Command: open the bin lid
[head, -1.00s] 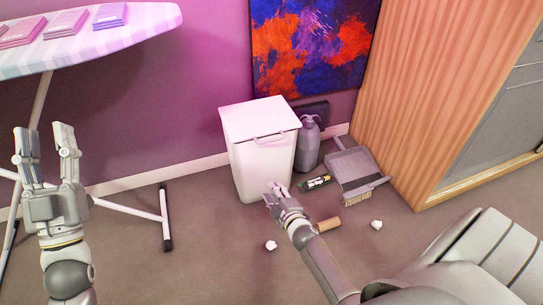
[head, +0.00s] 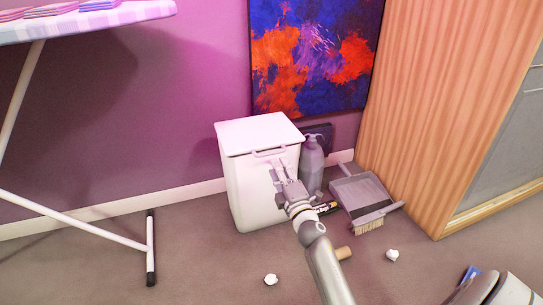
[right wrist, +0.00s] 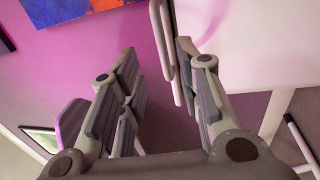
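The white bin (head: 250,188) stands against the purple wall, and its lid (head: 258,132) is down. A loop handle (head: 268,153) sits at the lid's front edge. My right gripper (head: 279,170) is at the bin's front, just below the handle. In the right wrist view my right gripper (right wrist: 156,48) has its fingers spread, with the handle (right wrist: 164,55) showing between the fingertips. I cannot tell whether the fingers touch it. The lid (right wrist: 250,40) fills the upper right there. My left gripper is out of view.
A grey pump bottle (head: 312,167) stands right of the bin. A dustpan (head: 362,195) with a brush lies by the wooden cabinet (head: 415,110). Crumpled paper (head: 271,279) and a cardboard tube (head: 343,253) lie on the floor. An ironing board (head: 90,22) stands left.

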